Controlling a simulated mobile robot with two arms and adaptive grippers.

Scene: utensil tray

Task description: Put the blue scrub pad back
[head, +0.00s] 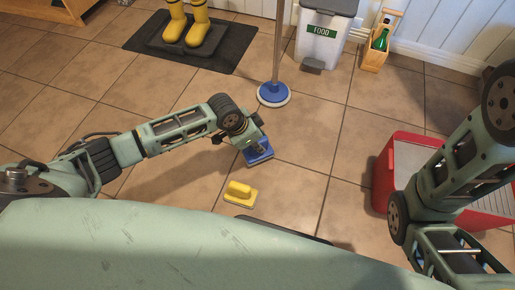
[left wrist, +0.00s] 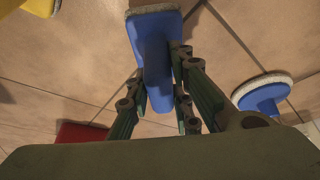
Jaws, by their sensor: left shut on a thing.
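The blue scrub pad (head: 260,156) is at the end of my left arm in the head view, in front of the mop's round base. My left gripper (head: 256,141) is shut on it. In the left wrist view the pad (left wrist: 151,40) sits between the fingers (left wrist: 158,88), with its pale scrubbing edge at the top. I cannot tell whether it touches the floor. A yellow scrub pad (head: 239,194) lies on the tiles nearer to me. My right arm shows at the right, but its gripper is out of view.
A mop with a round blue base (head: 273,94) stands behind the pad. A red container (head: 383,180) is at the right, partly behind my right arm. A white food bin (head: 325,40), a wooden caddy (head: 374,59) and a dark boot mat (head: 225,58) are at the back. Tiles between are clear.

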